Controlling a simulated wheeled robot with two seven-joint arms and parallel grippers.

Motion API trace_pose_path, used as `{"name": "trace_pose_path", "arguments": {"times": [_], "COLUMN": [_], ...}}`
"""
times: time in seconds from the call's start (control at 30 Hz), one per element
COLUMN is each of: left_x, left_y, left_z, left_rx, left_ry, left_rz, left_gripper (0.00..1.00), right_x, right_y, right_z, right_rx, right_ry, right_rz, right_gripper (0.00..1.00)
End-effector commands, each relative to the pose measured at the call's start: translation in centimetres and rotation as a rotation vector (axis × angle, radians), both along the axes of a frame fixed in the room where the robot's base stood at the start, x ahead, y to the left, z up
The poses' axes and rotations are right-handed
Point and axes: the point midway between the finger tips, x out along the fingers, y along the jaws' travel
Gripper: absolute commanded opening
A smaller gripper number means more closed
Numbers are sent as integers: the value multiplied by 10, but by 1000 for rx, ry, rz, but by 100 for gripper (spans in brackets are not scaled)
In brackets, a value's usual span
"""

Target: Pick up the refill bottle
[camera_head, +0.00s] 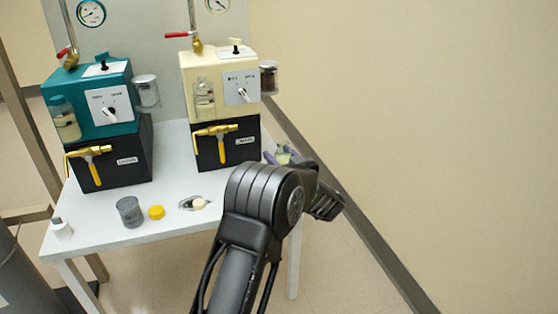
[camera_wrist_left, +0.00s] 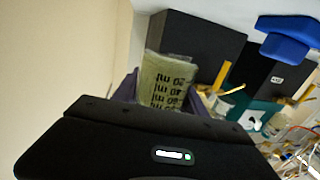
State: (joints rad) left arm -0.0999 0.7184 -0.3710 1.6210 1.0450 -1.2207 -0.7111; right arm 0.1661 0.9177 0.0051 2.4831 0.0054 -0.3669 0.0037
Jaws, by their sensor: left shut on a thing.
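The refill bottle (camera_wrist_left: 165,80) is a pale green, clear-walled container with dark printed volume marks. In the left wrist view it stands between the purple fingers of my left gripper (camera_wrist_left: 166,108), which is shut on it. In the head view my left gripper (camera_head: 276,157) shows only in small part past my dark arm, with a bit of the greenish bottle (camera_head: 284,154) near the table's right edge. My arm hides most of both. Whether the bottle touches the table cannot be told. My right gripper is not in view.
A white table (camera_head: 165,190) bears a teal unit (camera_head: 92,100) and a cream unit (camera_head: 220,85), each on a black box with a yellow tap. A grey cup (camera_head: 130,211), a yellow cap (camera_head: 156,212) and a small white-capped bottle (camera_head: 61,229) stand in front. A wall is at right.

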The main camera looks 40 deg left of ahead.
Motion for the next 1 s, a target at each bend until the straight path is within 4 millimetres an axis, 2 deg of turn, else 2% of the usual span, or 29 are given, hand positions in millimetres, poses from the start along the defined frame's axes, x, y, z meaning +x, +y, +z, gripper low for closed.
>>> {"name": "trace_pose_path", "arguments": {"times": [0.1, 0.4, 1.0], "left_x": [0, 0, 0], "left_y": [0, 1, 0], "left_z": [15, 35, 41], "left_rx": [0, 0, 0], "left_ry": [-2, -1, -1], "left_rz": [0, 1, 1], "left_gripper": [1, 1, 1], "right_x": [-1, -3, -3], "right_y": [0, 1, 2], "right_z": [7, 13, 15], "right_rx": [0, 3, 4], "right_ry": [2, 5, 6], "right_rz": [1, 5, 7], "right_gripper": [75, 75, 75]}}
